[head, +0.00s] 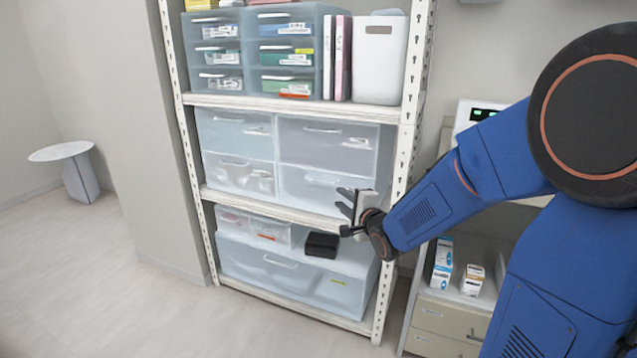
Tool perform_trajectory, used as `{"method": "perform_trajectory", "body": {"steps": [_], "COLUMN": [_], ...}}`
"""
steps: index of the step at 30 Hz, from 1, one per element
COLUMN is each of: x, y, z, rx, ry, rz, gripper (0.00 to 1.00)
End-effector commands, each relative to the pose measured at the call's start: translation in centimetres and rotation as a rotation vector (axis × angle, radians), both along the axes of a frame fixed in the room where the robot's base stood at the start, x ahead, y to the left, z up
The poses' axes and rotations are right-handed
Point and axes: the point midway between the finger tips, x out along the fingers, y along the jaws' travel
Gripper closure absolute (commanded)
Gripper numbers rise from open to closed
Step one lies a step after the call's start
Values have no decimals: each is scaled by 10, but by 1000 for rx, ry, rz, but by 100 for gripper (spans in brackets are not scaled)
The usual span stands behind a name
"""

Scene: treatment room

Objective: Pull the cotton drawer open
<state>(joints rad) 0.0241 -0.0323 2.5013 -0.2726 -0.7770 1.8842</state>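Translucent drawers stand on the shelf rack, and I cannot read which is labelled cotton. On the middle shelf, the lower-left drawer (240,178) shows pale contents. The lower-right drawer (310,188) has a pale handle and is partly hidden by my gripper. Two more drawers sit above them, the upper-left (232,135) and the upper-right (325,150). All of these look closed. My gripper (341,200) is at the right end of the lower-right drawer, with its dark fingers apart and nothing visible between them. Whether it touches the drawer front cannot be told.
The white rack post (408,130) stands close to my gripper on the right. Below are a black box (321,245) and large clear bins (265,268). A cart (440,320) with small boxes is at the lower right. The floor in front at left is clear.

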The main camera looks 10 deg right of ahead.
Motion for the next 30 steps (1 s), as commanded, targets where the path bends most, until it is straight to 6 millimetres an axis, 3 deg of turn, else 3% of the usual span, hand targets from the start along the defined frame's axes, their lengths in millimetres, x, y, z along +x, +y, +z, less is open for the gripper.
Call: {"method": "perform_trajectory", "body": {"steps": [30], "x": [145], "y": [24], "z": [-21], "rx": [-3], "ry": [1], "rz": [0], "gripper": [74]}}
